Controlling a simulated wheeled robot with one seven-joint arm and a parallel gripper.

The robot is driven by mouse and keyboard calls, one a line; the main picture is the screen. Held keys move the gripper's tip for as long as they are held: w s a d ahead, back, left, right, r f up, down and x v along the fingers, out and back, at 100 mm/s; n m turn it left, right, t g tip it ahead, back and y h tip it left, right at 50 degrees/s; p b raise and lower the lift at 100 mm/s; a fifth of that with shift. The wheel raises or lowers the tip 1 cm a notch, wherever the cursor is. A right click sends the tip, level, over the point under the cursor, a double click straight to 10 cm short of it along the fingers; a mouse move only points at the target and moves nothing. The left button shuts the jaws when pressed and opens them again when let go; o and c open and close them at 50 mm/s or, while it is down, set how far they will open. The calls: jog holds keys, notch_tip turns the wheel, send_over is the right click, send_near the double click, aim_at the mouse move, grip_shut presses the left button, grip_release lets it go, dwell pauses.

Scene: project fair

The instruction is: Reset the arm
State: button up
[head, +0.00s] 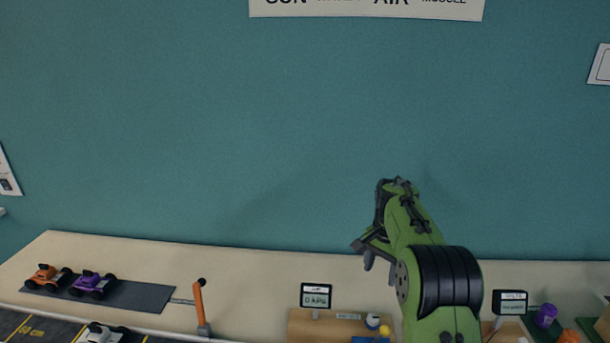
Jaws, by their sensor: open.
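My green and black arm rises from the lower edge of the head view, right of the middle. My gripper (364,257) is at its left end, pointing left and down, above the table. It is open, with nothing seen between its fingers. The black wrist parts hide some of its shape.
A pale table (230,262) runs along a teal wall (200,120). On it are an orange toy car (42,274), a purple toy car (92,281), an orange lever (199,303), a small display (316,295) and a second display (510,302). The table's back middle is clear.

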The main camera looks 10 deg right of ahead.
jog(key=s+a+r+n+t, duration=0.1)
jog(key=s+a+r+n, duration=0.2)
jog(key=s+r, duration=0.4)
jog(key=s+a+r+n+t, duration=0.25)
jog(key=s+r, duration=0.35)
jog(key=s, duration=0.3)
jog(key=s+a+f+n+t, duration=0.1)
jog(key=s+a+f+n, duration=0.1)
jog(key=s, duration=0.6)
jog(key=s+a+f+n, duration=0.2)
jog(key=s+n, duration=0.1)
jog(key=s, duration=0.6)
jog(key=shift+s+f+t, duration=0.3)
jog(key=shift+t, duration=0.05)
